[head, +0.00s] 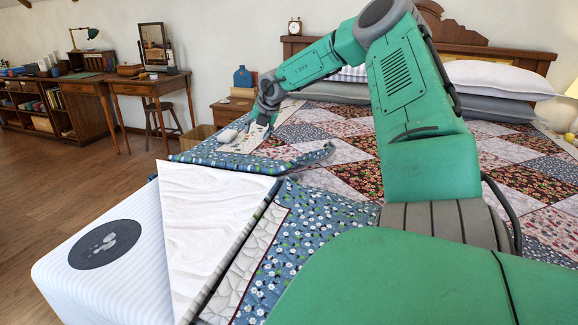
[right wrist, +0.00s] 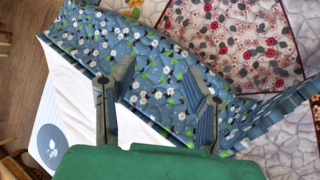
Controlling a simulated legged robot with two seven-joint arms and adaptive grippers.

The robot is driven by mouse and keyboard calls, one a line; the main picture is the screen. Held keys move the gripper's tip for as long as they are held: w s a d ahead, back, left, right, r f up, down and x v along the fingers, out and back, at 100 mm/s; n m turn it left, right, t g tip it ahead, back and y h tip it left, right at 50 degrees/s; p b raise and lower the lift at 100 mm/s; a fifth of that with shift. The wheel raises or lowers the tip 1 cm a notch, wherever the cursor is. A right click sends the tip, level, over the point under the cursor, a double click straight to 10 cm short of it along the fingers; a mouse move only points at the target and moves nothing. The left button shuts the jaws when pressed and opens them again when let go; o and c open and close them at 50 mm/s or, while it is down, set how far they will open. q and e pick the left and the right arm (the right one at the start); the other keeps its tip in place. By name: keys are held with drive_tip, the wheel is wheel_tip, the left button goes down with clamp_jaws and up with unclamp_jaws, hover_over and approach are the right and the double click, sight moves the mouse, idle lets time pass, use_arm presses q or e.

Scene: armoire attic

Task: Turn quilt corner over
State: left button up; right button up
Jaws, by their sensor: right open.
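The patchwork quilt (head: 335,150) covers the bed. Its near-left corner is turned back, showing a white underside triangle (head: 205,205) beside the bare striped mattress (head: 125,270). A blue floral border strip (head: 225,162) lies along the triangle's far edge, partly curled up. My right gripper (head: 245,136) is just beyond this strip, low over the quilt. In the right wrist view my right gripper (right wrist: 162,80) has its fingers apart with blue floral cloth (right wrist: 150,62) beneath and between them. I cannot tell whether they touch it. My left gripper is not in view.
The mattress carries a dark oval label (head: 105,244). White pillows (head: 498,78) lie at the wooden headboard. A nightstand (head: 232,110) stands beyond the bed's left side, and a desk (head: 150,88) farther left. Wooden floor (head: 50,190) is clear left of the bed.

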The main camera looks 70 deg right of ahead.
drive_tip(key=s+a+r+m+g+y+p, duration=0.1)
drive_tip(key=s+a+r+m+g+y, duration=0.2)
drive_tip(key=s+m, duration=0.5)
drive_tip(key=m+g, duration=0.3)
drive_tip(key=m, duration=0.1)
hover_over(289, 175)
drive_tip(key=shift+y, duration=0.4)
wheel_tip(289, 175, down, 13)
drive_tip(key=b, duration=0.3)
drive_tip(key=shift+a+r, duration=0.1)
clamp_jaws()
